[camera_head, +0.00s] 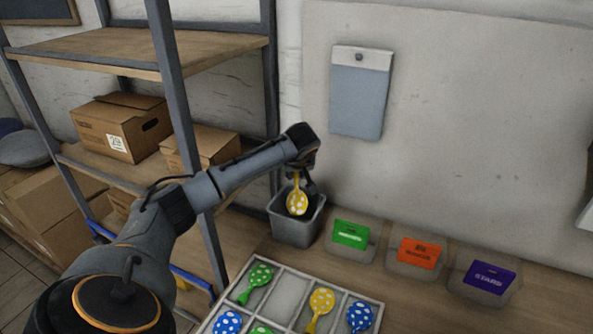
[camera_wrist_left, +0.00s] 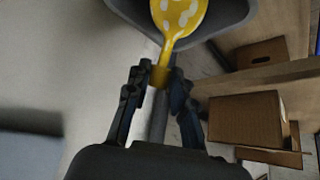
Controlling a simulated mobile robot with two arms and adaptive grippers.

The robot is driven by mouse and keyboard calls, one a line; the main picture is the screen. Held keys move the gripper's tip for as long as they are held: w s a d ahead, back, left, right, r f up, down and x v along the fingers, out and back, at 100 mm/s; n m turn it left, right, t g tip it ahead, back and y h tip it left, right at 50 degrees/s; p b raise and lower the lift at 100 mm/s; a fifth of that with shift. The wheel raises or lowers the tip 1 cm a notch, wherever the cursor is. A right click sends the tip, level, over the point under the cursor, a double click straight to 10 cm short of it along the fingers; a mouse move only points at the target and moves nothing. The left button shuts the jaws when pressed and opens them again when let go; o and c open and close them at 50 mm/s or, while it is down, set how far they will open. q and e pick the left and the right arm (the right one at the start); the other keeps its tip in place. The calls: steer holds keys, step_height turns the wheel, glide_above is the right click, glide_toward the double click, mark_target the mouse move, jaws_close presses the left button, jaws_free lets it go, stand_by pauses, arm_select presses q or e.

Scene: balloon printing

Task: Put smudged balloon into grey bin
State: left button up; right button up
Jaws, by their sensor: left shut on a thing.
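My left gripper (camera_wrist_left: 158,78) is shut on the neck of a yellow balloon (camera_wrist_left: 178,14) with pale spots. In the head view this balloon (camera_head: 297,201) hangs over the mouth of the grey bin (camera_head: 294,233), with a dark patch on its front. The bin stands on the table against the wall. The bin's grey rim (camera_wrist_left: 231,22) also shows behind the balloon in the left wrist view. I cannot tell how far the balloon reaches below the rim. My right gripper is not in view.
A white divided tray (camera_head: 290,286) holds several spotted balloons in green, yellow and blue. Clear bins with a green card (camera_head: 351,234), an orange card (camera_head: 419,253) and a purple card (camera_head: 488,277) stand right of the grey bin. A metal shelf (camera_head: 188,120) with cardboard boxes stands at the left.

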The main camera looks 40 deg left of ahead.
arm_select(q)
steer(key=shift+f, duration=0.55)
steer(key=o, duration=0.8)
step_height(320, 180, up, 6)
steer(key=p, duration=0.4)
steer(key=shift+r, duration=0.1)
steer(key=shift+r+p, duration=0.8)
steer(key=shift+r, duration=0.2)
